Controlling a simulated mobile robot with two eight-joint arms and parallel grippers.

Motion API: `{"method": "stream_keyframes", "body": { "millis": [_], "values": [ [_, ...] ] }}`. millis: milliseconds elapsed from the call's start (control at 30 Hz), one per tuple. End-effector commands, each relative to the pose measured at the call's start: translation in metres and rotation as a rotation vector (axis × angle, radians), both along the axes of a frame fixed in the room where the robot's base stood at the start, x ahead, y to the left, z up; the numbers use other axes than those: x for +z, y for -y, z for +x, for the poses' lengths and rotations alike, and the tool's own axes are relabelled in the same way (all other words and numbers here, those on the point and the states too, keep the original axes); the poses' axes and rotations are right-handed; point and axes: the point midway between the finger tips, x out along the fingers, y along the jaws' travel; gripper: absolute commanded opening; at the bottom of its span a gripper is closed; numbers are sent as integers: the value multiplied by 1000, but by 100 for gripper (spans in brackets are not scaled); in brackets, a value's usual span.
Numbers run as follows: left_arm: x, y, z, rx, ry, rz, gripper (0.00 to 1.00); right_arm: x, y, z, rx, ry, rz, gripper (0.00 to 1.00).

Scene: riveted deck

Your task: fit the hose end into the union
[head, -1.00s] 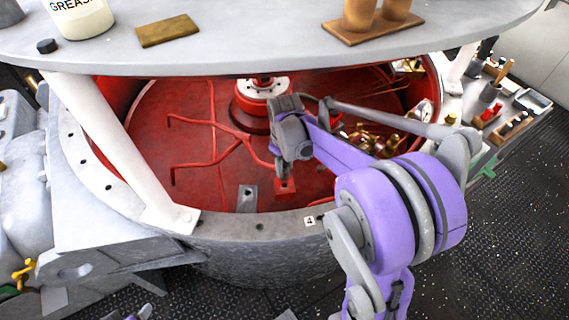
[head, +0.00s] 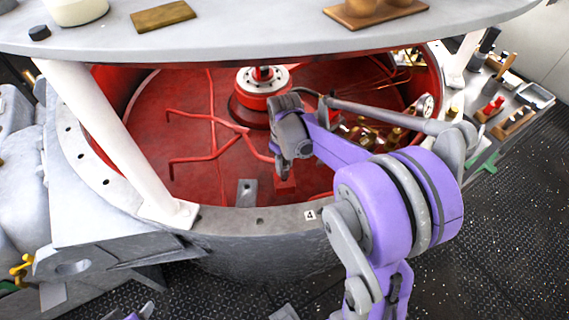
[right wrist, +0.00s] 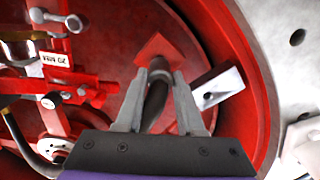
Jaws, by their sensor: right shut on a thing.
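My right gripper (right wrist: 160,82) is shut on a dark hose end (right wrist: 156,98), which lies between its two grey fingers in the right wrist view. The far tip of the hose end meets or overlaps a small grey collar (right wrist: 159,66), which may be the union, in front of a red square plate (right wrist: 157,46). I cannot tell whether the hose end is inside it. In the head view the right gripper (head: 281,167) points down inside the red drum, just above the red block (head: 285,187).
The drum's grey bolted rim (head: 260,221) surrounds the red floor (head: 190,135). Red pipes (head: 205,128) and a central hub (head: 262,85) lie left of the gripper, brass fittings (head: 365,132) right. A round grey top (head: 240,35) and white strut (head: 105,140) stand close by.

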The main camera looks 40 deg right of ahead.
Motion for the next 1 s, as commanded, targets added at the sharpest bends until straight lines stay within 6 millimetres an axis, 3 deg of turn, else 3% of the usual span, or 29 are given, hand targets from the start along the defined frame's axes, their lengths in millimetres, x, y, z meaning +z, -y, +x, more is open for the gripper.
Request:
{"method": "stream_keyframes", "body": {
  "millis": [1000],
  "values": [
    [-16,0,-4,0,-8,0,67,-19,0,0,0,0,0,0]
  ]
}}
